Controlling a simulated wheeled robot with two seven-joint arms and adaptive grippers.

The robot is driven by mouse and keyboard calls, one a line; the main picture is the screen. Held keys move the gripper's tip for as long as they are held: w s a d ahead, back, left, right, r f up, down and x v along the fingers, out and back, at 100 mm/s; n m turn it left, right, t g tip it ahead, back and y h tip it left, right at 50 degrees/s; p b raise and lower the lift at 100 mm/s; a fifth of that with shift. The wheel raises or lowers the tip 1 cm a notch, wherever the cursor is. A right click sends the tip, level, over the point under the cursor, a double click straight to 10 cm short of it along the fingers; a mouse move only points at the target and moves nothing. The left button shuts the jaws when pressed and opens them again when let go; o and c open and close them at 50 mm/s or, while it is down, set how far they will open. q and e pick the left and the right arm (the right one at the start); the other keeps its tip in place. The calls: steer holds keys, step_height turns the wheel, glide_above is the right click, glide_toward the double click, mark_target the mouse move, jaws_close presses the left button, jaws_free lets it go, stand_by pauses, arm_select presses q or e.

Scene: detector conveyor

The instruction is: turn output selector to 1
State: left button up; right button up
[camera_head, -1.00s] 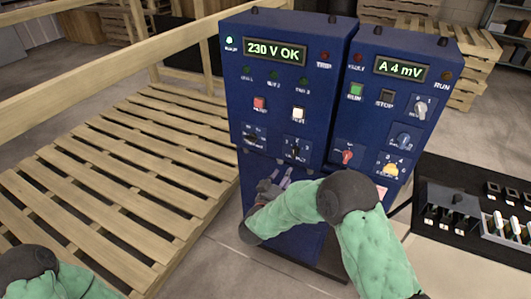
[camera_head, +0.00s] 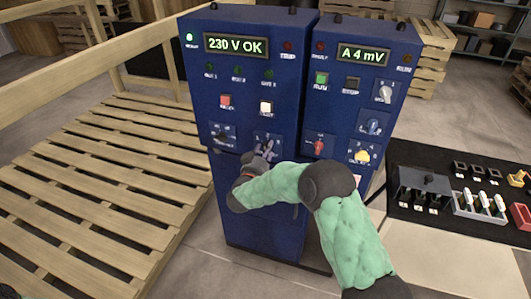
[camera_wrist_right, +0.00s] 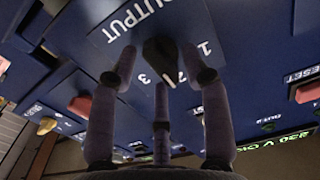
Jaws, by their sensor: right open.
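The output selector is a black knob (camera_wrist_right: 160,54) on a blue plate marked OUTPUT, with 1 and 3 legible, in the right wrist view. A white mark on its lower edge points down and slightly right in that tilted view; I cannot tell surely which number it meets. My right gripper (camera_head: 264,148) is in front of the selector plate (camera_head: 268,136) in the head view and covers most of it. In the right wrist view the gripper's fingers (camera_wrist_right: 160,85) are spread around the knob, open; contact is unclear. My left gripper is out of view.
The blue cabinet's left display (camera_head: 236,45) reads 230 V OK; the right one (camera_head: 363,55) reads A 4 mV. A red knob (camera_head: 319,146) and yellow knob (camera_head: 362,156) sit right of the gripper. A black selector (camera_head: 223,136) is left. Wooden slats (camera_head: 80,190) lie left.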

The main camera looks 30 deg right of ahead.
steer(key=shift+d, duration=0.1)
steer(key=shift+w, duration=0.1)
steer(key=c, duration=0.9)
